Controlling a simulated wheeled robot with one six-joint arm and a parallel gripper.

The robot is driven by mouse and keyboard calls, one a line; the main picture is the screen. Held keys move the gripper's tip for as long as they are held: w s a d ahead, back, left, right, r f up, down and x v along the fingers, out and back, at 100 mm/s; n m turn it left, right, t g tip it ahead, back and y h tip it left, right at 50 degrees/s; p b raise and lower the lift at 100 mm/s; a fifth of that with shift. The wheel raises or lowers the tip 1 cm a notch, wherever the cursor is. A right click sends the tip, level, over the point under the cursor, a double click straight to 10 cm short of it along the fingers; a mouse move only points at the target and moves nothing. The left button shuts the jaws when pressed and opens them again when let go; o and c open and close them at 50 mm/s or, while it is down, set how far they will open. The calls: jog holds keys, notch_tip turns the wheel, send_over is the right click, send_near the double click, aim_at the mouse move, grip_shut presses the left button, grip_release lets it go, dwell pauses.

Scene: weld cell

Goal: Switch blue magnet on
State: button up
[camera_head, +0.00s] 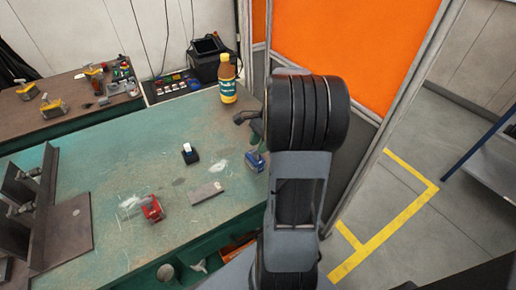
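The blue magnet (254,161) is a small blue block on the green table, close to its right edge. Its right side is partly hidden by my arm. A red block of similar size (153,208) stands nearer the front of the table. My gripper (246,119) shows only as a dark part sticking out left of my thick black wrist, above and behind the blue magnet in the picture. Most of it is hidden behind the wrist. I cannot tell whether its fingers are apart, or whether it touches anything.
Dark steel angles (40,195) stand at left. An orange screen (350,40) rises behind my arm. The middle tabletop is mostly clear.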

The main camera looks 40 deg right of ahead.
jog(key=shift+x, duration=0.85)
jog(key=shift+c, duration=0.3)
grip_shut()
